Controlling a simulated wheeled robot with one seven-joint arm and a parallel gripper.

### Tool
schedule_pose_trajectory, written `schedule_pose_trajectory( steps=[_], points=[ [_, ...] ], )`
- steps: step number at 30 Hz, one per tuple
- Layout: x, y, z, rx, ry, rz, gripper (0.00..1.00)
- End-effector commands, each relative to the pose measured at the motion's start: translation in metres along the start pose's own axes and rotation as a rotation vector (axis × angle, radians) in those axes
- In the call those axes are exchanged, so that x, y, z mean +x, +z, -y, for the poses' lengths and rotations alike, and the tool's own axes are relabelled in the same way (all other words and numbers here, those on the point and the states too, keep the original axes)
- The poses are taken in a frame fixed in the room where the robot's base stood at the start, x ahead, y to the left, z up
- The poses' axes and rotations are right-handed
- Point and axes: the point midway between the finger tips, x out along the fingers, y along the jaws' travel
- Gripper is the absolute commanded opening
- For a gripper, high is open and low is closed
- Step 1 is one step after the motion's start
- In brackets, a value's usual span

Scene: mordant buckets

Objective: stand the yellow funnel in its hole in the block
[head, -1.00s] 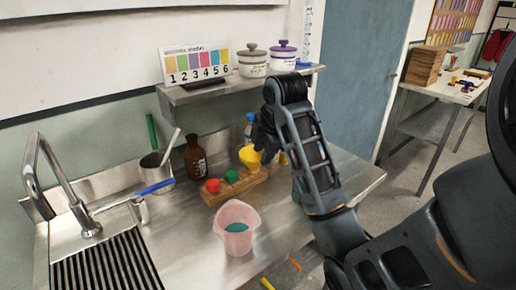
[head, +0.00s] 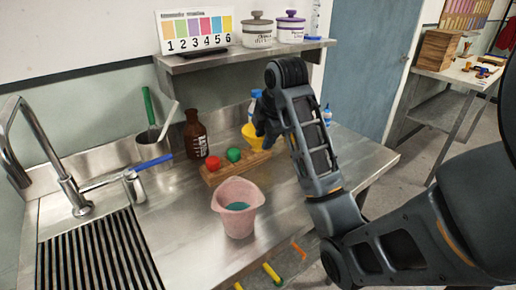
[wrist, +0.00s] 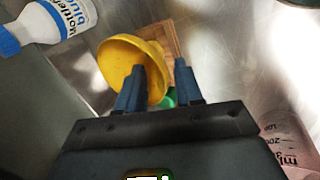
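The yellow funnel (head: 252,135) is at the right, far end of the wooden block (head: 226,176), wide mouth up. Its stem is hidden, so I cannot tell whether it sits in a hole. A red piece (head: 213,163) and a green piece (head: 234,155) stand along the same block. My gripper (head: 264,136) is right beside the yellow funnel. In the wrist view my gripper (wrist: 160,78) has its fingers apart. The left finger overlaps the mouth of the yellow funnel (wrist: 122,54); the right finger is outside it. Any contact is unclear.
A pink jug (head: 238,210) with teal liquid stands in front of the block. A brown bottle (head: 195,135) is behind it, and a blue-labelled bottle (wrist: 58,22) is near my gripper. The shelf (head: 235,55) overhangs the back. A sink tap (head: 60,165) is at left.

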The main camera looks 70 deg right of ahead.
Motion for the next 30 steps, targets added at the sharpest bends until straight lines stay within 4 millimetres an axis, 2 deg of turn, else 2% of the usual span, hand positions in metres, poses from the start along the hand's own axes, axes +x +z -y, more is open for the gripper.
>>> schedule_pose_trajectory(
  steps=[4,11,22,30],
  points=[
    [0.018,-0.001,0.001,-0.001,-0.003,-0.001,0.36],
    [0.021,-0.001,0.000,-0.001,0.000,0.000,0.36],
    [0.021,0.000,0.000,0.000,0.000,0.000,0.01],
    [0.021,0.000,0.001,0.000,-0.002,0.000,0.00]
  ],
)
